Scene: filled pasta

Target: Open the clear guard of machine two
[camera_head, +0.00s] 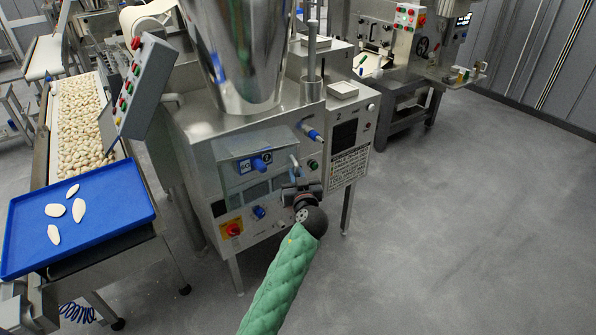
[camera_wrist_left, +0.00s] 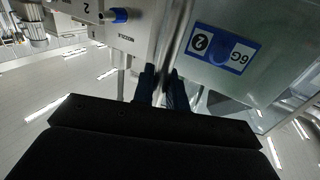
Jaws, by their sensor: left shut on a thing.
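Machine two (camera_head: 200,118) is a steel unit with a "2" on its side panel. Its clear guard (camera_head: 228,150) is a see-through cover on the front, marked with a blue label. In the left wrist view the guard (camera_wrist_left: 285,85) fills the upper right, its "6G 2" label upside down. My left gripper (camera_head: 298,183), on a green-sleeved arm, is at the guard's right side. In the wrist view its dark fingers (camera_wrist_left: 162,90) are shut on a grey bar (camera_wrist_left: 172,45), seemingly the guard's handle. Where the bar joins the guard is unclear. My right gripper is not in view.
A steel hopper (camera_head: 235,55) stands on top of the machine. A button box (camera_head: 142,87) leans out at its left. A blue tray (camera_head: 85,240) with several pale pieces lies beside a conveyor of pasta (camera_head: 78,115). The floor (camera_head: 470,220) to the right is clear.

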